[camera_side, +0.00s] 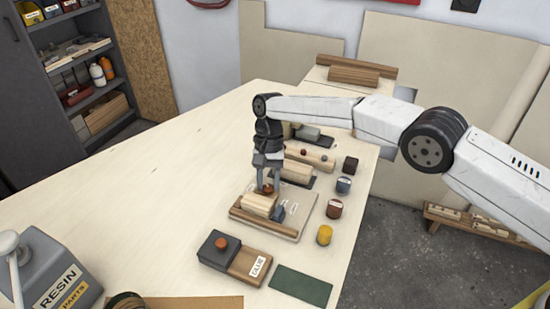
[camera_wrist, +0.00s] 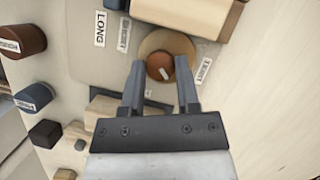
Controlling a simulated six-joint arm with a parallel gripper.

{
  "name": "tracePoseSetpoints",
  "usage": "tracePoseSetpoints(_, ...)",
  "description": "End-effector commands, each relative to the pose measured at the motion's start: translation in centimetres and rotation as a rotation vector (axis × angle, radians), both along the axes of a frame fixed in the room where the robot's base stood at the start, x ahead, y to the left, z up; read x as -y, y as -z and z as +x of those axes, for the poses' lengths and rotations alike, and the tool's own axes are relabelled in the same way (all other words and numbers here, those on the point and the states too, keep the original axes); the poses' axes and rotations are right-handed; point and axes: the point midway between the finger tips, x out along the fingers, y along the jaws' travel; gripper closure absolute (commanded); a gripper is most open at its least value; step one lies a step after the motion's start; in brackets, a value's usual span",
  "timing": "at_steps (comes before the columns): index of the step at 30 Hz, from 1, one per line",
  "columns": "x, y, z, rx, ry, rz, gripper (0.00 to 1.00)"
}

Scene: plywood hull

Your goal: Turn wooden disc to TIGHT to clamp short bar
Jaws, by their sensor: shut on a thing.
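The wooden disc (camera_wrist: 182,42) lies on a pale board (camera_side: 309,206), with a red-brown knob (camera_wrist: 160,67) at its middle. My gripper (camera_wrist: 160,76) is shut on this knob from above. A white mark on the knob points toward the lower right in the wrist view, roughly toward a label (camera_wrist: 203,71) that seems to read TIGHT. A pale wooden block (camera_side: 259,204) lies beside the disc, against a brown strip; it may be the short bar. In the side view my fingers hide most of the disc.
Several small cylinders, one of them yellow (camera_side: 325,235), and a dark cube (camera_side: 350,164) stand along the right table edge. A dark box with an orange button (camera_side: 221,243) and a green mat (camera_side: 301,284) lie in front.

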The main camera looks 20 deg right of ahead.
Motion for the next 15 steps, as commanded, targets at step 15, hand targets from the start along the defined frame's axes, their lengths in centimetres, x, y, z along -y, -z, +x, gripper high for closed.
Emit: tracePoseSetpoints(15,-0.08,0.17,0.23,0.006,-0.218,0.0,1.0)
